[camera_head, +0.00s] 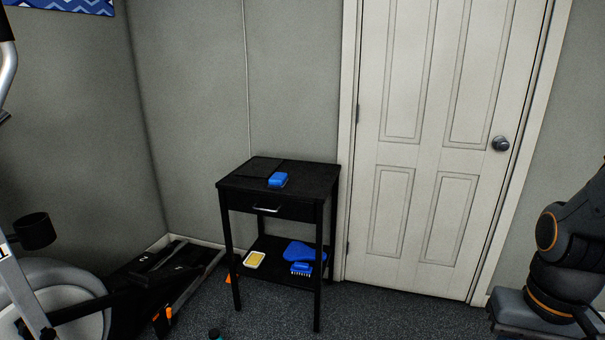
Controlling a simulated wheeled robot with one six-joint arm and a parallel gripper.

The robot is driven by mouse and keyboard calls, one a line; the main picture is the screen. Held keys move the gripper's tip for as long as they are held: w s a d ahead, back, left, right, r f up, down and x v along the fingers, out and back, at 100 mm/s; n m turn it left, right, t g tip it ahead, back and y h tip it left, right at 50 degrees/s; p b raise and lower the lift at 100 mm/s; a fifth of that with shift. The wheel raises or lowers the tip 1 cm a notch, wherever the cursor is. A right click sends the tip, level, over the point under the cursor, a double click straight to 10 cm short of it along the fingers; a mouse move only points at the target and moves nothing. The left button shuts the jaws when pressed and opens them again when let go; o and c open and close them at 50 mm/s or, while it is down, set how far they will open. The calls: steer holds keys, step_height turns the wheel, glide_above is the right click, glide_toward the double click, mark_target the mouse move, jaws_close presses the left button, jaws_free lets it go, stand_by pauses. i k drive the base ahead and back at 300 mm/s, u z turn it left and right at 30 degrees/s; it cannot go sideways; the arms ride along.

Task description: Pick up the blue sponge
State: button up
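A small blue block that looks like the blue sponge (278,180) lies on the top of a black side table (310,181), near its middle front edge. A dark flat item (257,167) lies behind it on the left of the tabletop. Part of my arm (567,240) shows at the right edge, well apart from the table. My gripper is not in view.
The table's lower shelf holds a yellow and white item (254,259), a blue paddle-like item (303,251) and a blue brush (301,268). Exercise equipment (60,290) crowds the left. A closed white door (430,140) stands behind. Carpet (400,315) right of the table is clear.

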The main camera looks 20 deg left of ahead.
mark_target(278, 180)
steer(key=i, duration=3.15)
steer(key=u, duration=2.7)
steer(key=i, duration=0.55)
